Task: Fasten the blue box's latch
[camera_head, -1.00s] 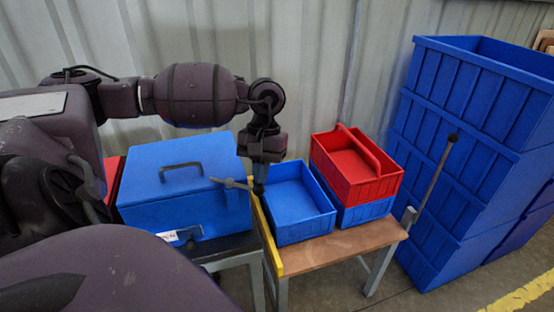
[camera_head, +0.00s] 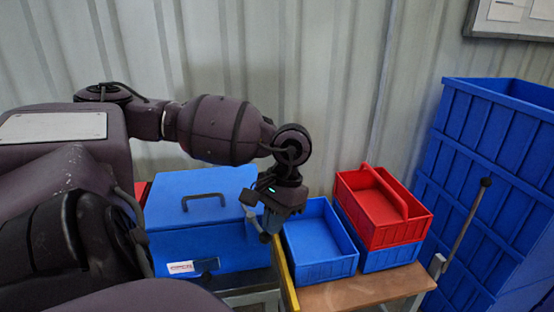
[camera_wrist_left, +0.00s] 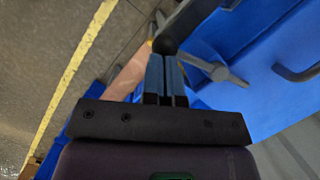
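The blue box (camera_head: 190,245) stands at left centre in the head view, with its lid down and a dark carry handle (camera_head: 203,199) on top. A grey lever (camera_head: 252,222), which looks like the latch, sits at the box's right side; it also shows in the wrist view (camera_wrist_left: 218,72), beside a black rounded piece. My left gripper (camera_head: 266,234) points down at this lever. In the wrist view its two fingers (camera_wrist_left: 165,62) are together, with tips close to the black piece; contact is unclear. My right gripper is not in view.
Right of the box, a wooden-topped table (camera_head: 350,292) with a yellow edge holds an open blue bin (camera_head: 325,270) and a red tray (camera_head: 385,228) on another blue bin. Tall stacked blue crates (camera_head: 490,170) and a black-knobbed rod (camera_head: 467,225) stand farther right. A corrugated wall is behind.

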